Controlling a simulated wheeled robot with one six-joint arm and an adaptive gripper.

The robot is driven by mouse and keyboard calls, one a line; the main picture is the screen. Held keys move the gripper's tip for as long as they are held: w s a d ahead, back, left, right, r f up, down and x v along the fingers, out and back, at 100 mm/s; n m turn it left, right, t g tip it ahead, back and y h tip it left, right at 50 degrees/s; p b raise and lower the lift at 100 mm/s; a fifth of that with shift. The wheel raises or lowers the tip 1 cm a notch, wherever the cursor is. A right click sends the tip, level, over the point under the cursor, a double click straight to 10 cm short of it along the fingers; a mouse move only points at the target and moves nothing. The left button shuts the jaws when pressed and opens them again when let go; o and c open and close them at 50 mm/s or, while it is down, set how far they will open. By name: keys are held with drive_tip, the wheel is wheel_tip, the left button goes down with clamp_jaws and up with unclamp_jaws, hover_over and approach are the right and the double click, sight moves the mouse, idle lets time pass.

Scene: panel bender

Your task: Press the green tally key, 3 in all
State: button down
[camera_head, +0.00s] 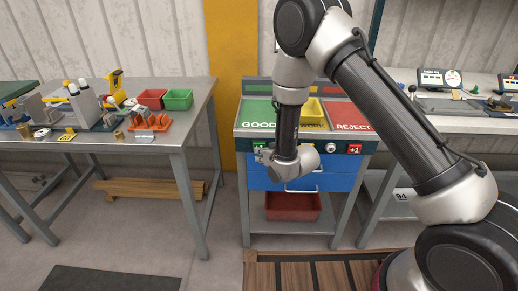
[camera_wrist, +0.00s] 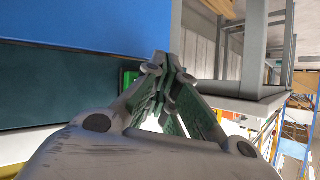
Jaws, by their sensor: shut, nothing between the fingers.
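The green tally key (camera_head: 259,146) is on the left end of the dark front strip of the sorting stand, under the GOOD area. In the wrist view part of the green key (camera_wrist: 129,77) shows just left of the fingers, partly hidden by them. My gripper (camera_head: 261,154) is shut and empty, its fingertips in front of the strip by the green key. It also shows in the wrist view (camera_wrist: 160,62). I cannot tell whether the fingertips touch the key.
A red +1 key (camera_head: 355,148) is on the strip's right end, with a round knob (camera_head: 303,148) between. Blue drawers (camera_head: 335,178) are below. A steel bench (camera_head: 185,130) with fixtures and red and green bins stands left. Open floor lies between bench and stand.

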drive_tip(key=shift+w, duration=0.25)
drive_tip(key=shift+s, duration=0.1)
idle(0.4)
drive_tip(key=shift+s, duration=0.8)
drive_tip(key=s, duration=0.5)
drive_tip(key=shift+a, duration=0.1)
idle(1.8)
